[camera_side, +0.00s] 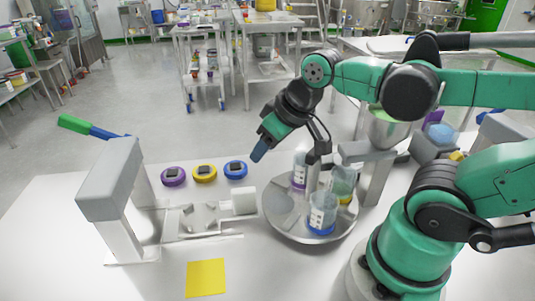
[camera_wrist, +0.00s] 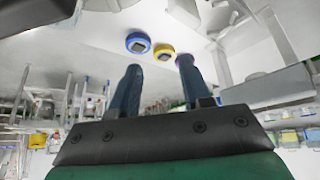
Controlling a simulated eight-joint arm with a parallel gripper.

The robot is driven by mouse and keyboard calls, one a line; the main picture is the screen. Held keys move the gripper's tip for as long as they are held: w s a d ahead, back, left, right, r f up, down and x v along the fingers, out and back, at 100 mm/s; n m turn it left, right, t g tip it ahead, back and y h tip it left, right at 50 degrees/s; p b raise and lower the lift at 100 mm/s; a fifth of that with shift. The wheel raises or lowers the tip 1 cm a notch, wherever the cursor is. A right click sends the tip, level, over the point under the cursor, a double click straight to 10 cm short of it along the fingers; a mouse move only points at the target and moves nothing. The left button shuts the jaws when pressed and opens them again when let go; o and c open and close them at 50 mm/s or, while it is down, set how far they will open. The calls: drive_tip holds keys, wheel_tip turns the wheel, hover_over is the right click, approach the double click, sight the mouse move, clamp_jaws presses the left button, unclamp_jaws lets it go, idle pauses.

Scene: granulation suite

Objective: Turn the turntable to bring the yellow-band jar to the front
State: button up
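The round grey turntable (camera_side: 283,217) stands on the white table in front of my base in the side view. The yellow-band jar (camera_side: 344,182) is on its right side, partly behind the blue-band jar (camera_side: 322,212), which is nearest the side camera. The purple-band jar (camera_side: 299,172) stands at the turntable's back left. My gripper (camera_side: 259,151) hangs in the air left of and above the turntable, touching nothing. In the wrist view my gripper (camera_wrist: 159,63) has its fingers apart with nothing between them. The jars are not clear there.
Purple (camera_side: 173,176), yellow (camera_side: 204,173) and blue (camera_side: 235,169) round pieces lie left of the turntable, beside a metal fixture (camera_side: 200,218). A grey arch-like stand (camera_side: 112,180) rises at left. A yellow square (camera_side: 206,278) lies at the front. A hopper stand (camera_side: 375,175) is behind right.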

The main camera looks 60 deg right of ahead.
drive_tip(key=o, duration=0.7)
drive_tip(key=s+d+r+g, duration=0.3)
drive_tip(key=d, duration=0.1)
drive_tip(key=shift+s+d+g, duration=0.2)
drive_tip(key=shift+d+g, duration=0.05)
drive_tip(key=shift+g, duration=0.15)
drive_tip(key=shift+o, duration=0.2)
drive_tip(key=s+r+g, duration=0.1)
drive_tip(key=s+d+r+g, duration=0.1)
drive_tip(key=shift+s+d, duration=0.25)
drive_tip(key=shift+s, duration=0.05)
drive_tip(key=shift+s+f, duration=0.15)
hover_over(313, 178)
drive_tip(key=d, duration=0.1)
drive_tip(key=shift+w+f, duration=0.2)
drive_tip(key=shift+f, duration=2.35)
clamp_jaws()
